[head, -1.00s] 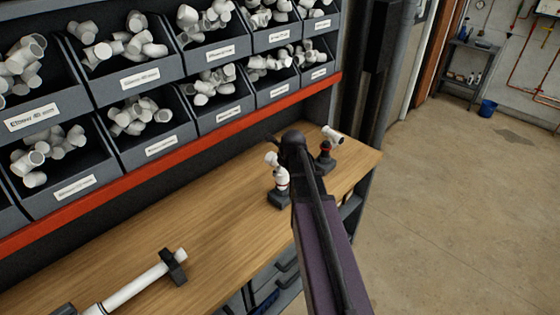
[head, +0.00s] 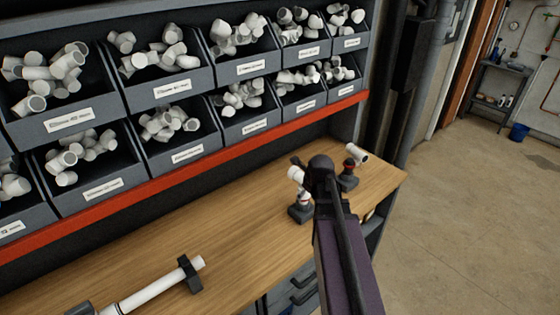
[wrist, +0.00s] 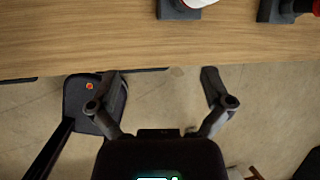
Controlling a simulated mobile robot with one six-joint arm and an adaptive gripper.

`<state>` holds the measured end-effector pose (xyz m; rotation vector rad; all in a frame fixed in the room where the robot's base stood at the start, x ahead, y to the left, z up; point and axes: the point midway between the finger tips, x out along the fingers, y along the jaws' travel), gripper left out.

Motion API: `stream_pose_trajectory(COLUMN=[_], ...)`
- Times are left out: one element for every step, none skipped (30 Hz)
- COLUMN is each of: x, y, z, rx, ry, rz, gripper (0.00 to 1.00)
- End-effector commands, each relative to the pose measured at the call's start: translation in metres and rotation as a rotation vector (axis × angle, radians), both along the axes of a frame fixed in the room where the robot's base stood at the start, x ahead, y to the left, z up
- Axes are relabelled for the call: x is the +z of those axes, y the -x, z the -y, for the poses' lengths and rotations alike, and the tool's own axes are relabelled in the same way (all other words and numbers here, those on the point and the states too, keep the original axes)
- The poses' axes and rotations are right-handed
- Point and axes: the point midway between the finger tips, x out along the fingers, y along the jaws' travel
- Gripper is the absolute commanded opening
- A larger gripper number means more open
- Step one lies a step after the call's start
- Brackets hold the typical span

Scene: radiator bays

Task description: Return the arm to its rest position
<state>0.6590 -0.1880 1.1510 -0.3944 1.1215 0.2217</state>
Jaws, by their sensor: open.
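My arm (head: 345,255), a purple link with a dark joint at its end, reaches up from the lower right over the bench's front edge. My gripper (wrist: 162,86) shows in the wrist view with its two dark fingers spread wide and nothing between them. It is beyond the bench's front edge in that view, with concrete floor behind it. In the head view the fingers are hidden or cannot be made out.
The wooden workbench (head: 235,245) carries a white pipe (head: 155,287) in dark holders and two dark stands with white fittings, one stand (head: 301,213) close beside my arm. Bins (head: 185,155) of white fittings line the back. Open floor (head: 480,220) lies right.

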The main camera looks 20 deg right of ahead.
Motion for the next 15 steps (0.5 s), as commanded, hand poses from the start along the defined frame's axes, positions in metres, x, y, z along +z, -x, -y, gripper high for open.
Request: stream_pose_trajectory(x=[0.000, 0.000, 0.000, 0.000, 0.000, -0.001, -0.002, -0.003, -0.004, -0.005, -0.007, -0.009, -0.011, -0.013, -0.015], y=[0.000, 0.000, 0.000, 0.000, 0.000, 0.000, 0.001, 0.001, 0.002, 0.003, 0.004, 0.005, 0.006, 0.007, 0.009], z=[0.000, 0.000, 0.000, 0.000, 0.000, -0.001, -0.002, -0.003, -0.005, -0.007, -0.009, -0.012, -0.015, -0.019, -0.023], rx=[0.000, 0.000, 0.000, 0.000, 0.004, 0.013, 0.021, 0.033, 0.053, 0.072, 0.094, 0.129, 0.158, 0.191, 0.240], ry=[0.000, 0.000, 0.000, 0.000, 0.001, 0.005, 0.008, 0.012, 0.020, 0.027, 0.035, 0.048, 0.059, 0.071, 0.089], rz=[0.000, 0.000, 0.000, 0.000, -0.001, -0.002, -0.005, -0.007, -0.011, -0.015, -0.019, -0.025, -0.030, -0.036, -0.044], gripper=[1.00, 1.00, 1.00, 1.00, 1.00, 1.00, 1.00, 1.00, 1.00, 1.00, 1.00, 1.00, 1.00, 1.00, 1.00])
